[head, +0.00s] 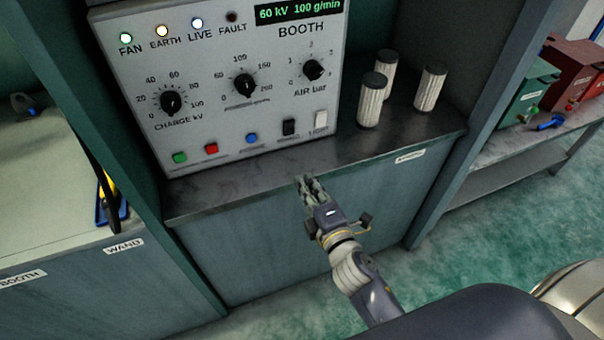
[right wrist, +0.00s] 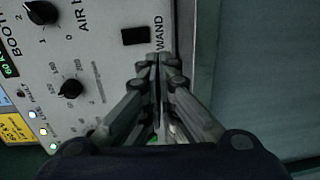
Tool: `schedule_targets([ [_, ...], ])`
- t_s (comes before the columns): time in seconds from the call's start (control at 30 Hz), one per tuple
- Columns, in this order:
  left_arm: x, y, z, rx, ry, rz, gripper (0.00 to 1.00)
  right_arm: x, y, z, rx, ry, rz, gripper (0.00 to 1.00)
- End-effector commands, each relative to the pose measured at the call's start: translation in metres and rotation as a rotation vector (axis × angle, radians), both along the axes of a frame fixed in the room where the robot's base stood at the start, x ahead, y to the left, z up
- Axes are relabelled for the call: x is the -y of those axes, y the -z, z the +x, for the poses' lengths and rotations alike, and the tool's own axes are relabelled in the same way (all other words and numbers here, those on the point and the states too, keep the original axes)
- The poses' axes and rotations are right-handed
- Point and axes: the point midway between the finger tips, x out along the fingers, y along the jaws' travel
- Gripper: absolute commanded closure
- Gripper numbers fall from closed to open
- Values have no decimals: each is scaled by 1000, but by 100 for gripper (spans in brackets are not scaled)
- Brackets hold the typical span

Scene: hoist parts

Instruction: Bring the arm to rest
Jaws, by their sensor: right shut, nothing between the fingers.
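My right gripper (head: 304,184) is in front of the control panel's shelf, with its fingers together and nothing between them. Its arm comes up from the lower right. In the right wrist view the closed fingers (right wrist: 158,62) point at the panel face, beside a black rocker switch (right wrist: 135,36) and the word WAND. I cannot tell the gap between fingertips and panel. The booth control panel (head: 222,118) stands behind the gripper in the head view. My left gripper is not in view.
Several lamps glow on the panel; the FAULT lamp (head: 232,17) looks dark. White ribbed cylinders (head: 370,105) with dark caps stand on the dark shelf (head: 290,160) to the right. Green (head: 530,88) and red (head: 572,70) boxes sit farther right. Open floor (head: 480,235) lies at lower right.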

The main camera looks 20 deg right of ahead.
Motion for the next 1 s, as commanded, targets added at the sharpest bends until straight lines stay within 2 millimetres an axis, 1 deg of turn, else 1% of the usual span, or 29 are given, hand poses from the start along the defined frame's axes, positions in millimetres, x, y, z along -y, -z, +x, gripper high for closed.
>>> schedule_targets([
  [0.1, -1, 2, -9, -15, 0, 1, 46, 0, 1, -5, 0, 0, 0, 100],
  [0.33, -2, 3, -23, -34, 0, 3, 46, 0, 0, -5, 0, 0, 0, 100],
  [0.63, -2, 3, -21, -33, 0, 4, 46, 0, 1, -5, -2, 0, 1, 100],
  [0.7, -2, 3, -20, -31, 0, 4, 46, 0, 9, -5, -17, 0, 12, 100],
  [0.77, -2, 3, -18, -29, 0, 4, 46, -1, 26, -6, -51, 1, 39, 100],
  [0.87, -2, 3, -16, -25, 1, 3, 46, -2, 76, -12, -152, 8, 121, 100],
  [0.9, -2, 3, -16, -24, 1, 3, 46, -2, 103, -17, -207, 18, 167, 100],
  [0.97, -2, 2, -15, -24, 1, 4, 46, -2, 148, -28, -298, 37, 244, 100],
  [1.0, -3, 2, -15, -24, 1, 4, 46, -2, 177, -38, -361, 57, 298, 100],
])
